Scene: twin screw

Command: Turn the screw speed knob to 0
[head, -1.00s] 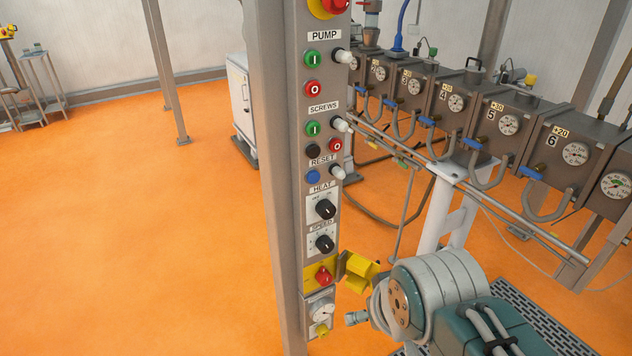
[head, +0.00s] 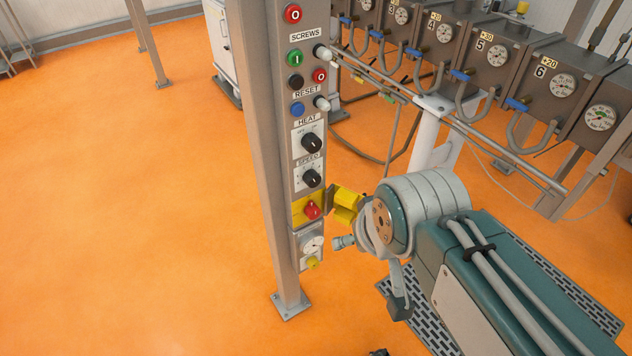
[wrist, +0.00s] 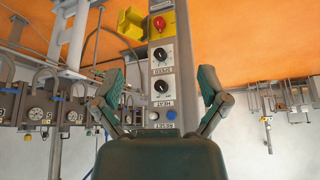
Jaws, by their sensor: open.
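The screw speed knob (head: 312,178) is a black dial with a white mark, on a plate labelled SPEED on the upright control panel (head: 283,140). In the wrist view, which is upside down, the speed knob (wrist: 158,54) appears above the similar heat knob (wrist: 162,89). My gripper (wrist: 160,72) is open and empty, its two dark green fingers spread either side of the panel in that view. It is apart from the knobs. In the head view my arm is right of the panel, and I cannot clearly make out the fingers.
A red knob on a yellow plate (head: 312,210) sits just below the speed knob, with a yellow block (head: 345,208) sticking out beside it. Push buttons are above the heat knob (head: 311,142). Gauged barrel units (head: 480,55) and pipes stand behind right. Orange floor at left is open.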

